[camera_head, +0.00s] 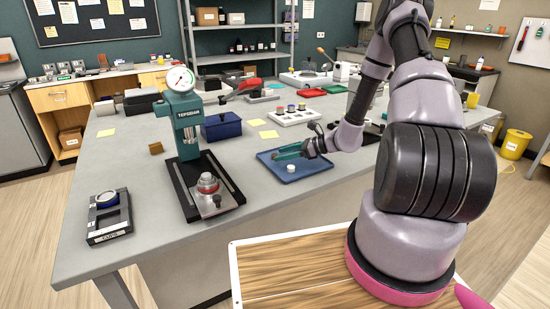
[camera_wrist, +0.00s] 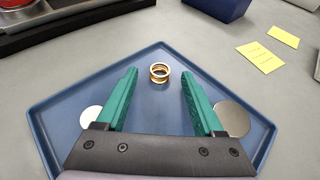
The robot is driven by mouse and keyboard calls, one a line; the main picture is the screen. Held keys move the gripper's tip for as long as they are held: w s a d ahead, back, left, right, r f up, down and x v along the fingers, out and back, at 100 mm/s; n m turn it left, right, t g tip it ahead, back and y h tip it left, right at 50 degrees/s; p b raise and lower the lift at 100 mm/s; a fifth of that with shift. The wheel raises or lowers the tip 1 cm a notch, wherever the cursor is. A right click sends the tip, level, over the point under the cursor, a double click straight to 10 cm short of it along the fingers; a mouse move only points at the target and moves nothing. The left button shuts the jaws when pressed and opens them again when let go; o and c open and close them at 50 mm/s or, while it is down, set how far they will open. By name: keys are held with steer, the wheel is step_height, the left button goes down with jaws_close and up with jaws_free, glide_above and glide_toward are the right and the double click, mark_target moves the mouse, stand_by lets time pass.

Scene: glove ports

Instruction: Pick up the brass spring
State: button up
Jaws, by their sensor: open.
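The brass spring (camera_wrist: 159,73) is a small, shiny, ring-like coil near the far corner of a blue tray (camera_wrist: 160,55) in the wrist view. My gripper (camera_wrist: 160,80) has teal fingers spread apart, with the spring seen between and slightly beyond their tips, touching neither. In the head view my gripper (camera_head: 286,152) is over the blue tray (camera_head: 318,177) on the grey bench. I cannot make out the spring there. A white disc (camera_wrist: 90,117) lies on the tray left of the fingers, and a grey metal disc (camera_wrist: 232,119) lies right of them, partly covered.
A teal press with a gauge (camera_head: 183,110) stands left of the tray on the bench (camera_head: 150,245). A dark blue box (camera_head: 221,126) and a white tray of small jars (camera_head: 293,116) are behind. A black scale-like device (camera_head: 109,217) sits at the left.

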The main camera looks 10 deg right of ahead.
steer(key=shift+w+a+f, duration=0.2)
steer(key=shift+a, duration=0.15)
jaws_close()
steer(key=shift+r, duration=0.1)
